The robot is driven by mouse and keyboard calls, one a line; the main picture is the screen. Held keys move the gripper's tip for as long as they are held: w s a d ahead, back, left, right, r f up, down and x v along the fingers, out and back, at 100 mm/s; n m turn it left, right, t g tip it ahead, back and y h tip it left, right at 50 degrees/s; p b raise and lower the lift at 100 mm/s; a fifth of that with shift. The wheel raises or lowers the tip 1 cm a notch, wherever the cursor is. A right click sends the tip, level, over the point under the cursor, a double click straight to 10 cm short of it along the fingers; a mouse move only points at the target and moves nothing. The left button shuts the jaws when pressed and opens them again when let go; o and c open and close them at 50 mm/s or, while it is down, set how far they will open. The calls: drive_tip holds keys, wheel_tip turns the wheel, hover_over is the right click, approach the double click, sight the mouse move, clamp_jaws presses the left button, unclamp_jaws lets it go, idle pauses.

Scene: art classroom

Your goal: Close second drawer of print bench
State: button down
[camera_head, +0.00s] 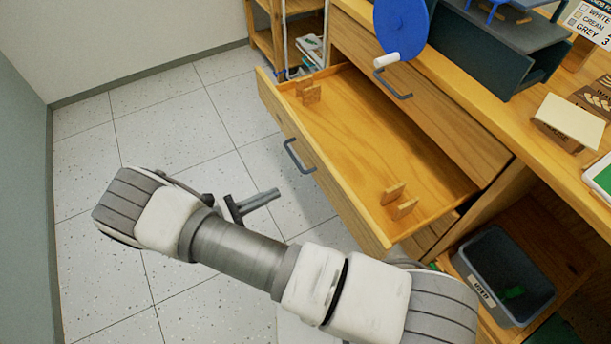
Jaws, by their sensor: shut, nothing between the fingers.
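The wooden print bench (455,95) fills the right side of the head view. Its second drawer (375,140) is pulled far out, below a closed top drawer (425,105) with a dark handle. The open drawer's front panel faces left and carries a dark grey handle (298,157). Small wooden upright pieces stand inside at both ends of the drawer. My gripper (276,193) is shut and empty, to the left of the drawer front and below its handle in the picture. It appears apart from the drawer. Part of the gripper is hidden behind my arm.
A grey bin (503,275) stands on the bench's lower shelf at right. A blue disc with a white knob (400,30), a dark tray and a cream block (568,121) are on or above the benchtop. Speckled floor left of the drawer is clear, up to the walls.

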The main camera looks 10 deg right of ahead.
sight(328, 169)
drive_tip(key=b+x, duration=0.2)
drive_tip(key=x, duration=1.2)
drive_tip(key=shift+b, duration=0.3)
drive_tip(key=p+x, duration=0.2)
drive_tip(key=x, duration=2.9)
drive_tip(key=shift+p, duration=0.4)
